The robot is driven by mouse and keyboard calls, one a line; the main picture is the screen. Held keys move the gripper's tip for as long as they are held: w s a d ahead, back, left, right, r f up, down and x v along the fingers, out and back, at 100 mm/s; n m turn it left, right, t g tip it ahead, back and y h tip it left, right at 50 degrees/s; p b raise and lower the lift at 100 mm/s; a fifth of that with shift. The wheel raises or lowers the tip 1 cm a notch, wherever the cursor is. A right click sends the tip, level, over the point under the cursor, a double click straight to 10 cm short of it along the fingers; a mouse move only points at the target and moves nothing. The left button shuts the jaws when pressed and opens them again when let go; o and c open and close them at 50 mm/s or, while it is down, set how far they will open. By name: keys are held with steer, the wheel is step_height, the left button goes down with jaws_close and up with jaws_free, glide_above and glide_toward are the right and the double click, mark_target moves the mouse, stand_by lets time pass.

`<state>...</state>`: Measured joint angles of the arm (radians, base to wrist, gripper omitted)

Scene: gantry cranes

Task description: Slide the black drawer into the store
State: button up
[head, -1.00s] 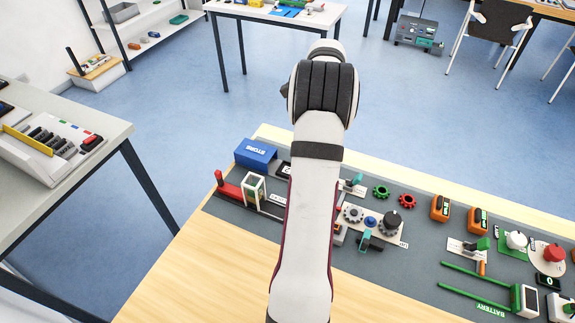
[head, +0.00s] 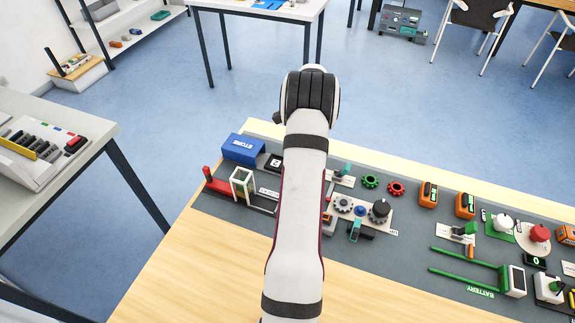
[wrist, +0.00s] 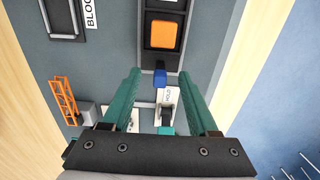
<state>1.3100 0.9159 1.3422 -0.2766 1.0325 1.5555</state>
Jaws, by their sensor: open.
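The black drawer (wrist: 147,44) lies ahead of my gripper in the wrist view, with an orange block (wrist: 163,35) in it and a blue knob (wrist: 160,78) at its near end. My gripper (wrist: 134,80) has teal fingers, spread wide and empty; the knob lies between their lines, touching neither as far as I can see. In the head view my arm hides the gripper and most of the drawer. The blue store (head: 242,149) stands at the mat's far left, with a black part (head: 273,163) beside it. How far the drawer is inside cannot be told.
A white plate labelled HOLD (wrist: 168,98) lies below the knob. An orange crane frame (wrist: 64,98) stands to the left. Gears and other devices fill the right.

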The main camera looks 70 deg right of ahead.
jaws_close()
steer(key=shift+w+d+r, duration=0.1)
steer(key=shift+w, duration=6.3)
steer(key=shift+c, duration=0.4)
jaws_free()
step_height(320, 180, up, 7)
